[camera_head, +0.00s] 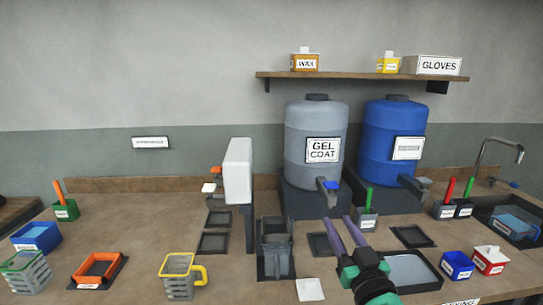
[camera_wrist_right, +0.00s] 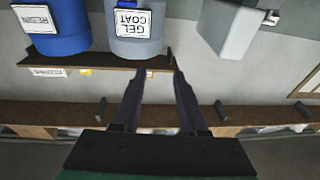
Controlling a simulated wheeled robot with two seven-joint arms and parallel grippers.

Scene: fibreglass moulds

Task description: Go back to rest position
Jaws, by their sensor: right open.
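My right gripper (camera_head: 338,220) reaches in from the bottom of the head view, over the workbench in front of the grey GEL COAT drum (camera_head: 300,135). Its two long purple fingers are apart with nothing between them. The open fingers also show in the right wrist view (camera_wrist_right: 157,74), where the picture looks upside down and the drum (camera_wrist_right: 137,45) shows beyond them. My left gripper is not in view.
A blue drum (camera_head: 393,125) stands beside the grey one. A white upright box (camera_head: 238,170) is left of them. A yellow-handled container (camera_head: 179,283), orange tray (camera_head: 97,268), blue box (camera_head: 457,266) and red box (camera_head: 490,260) stand on the bench. A sink is at right.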

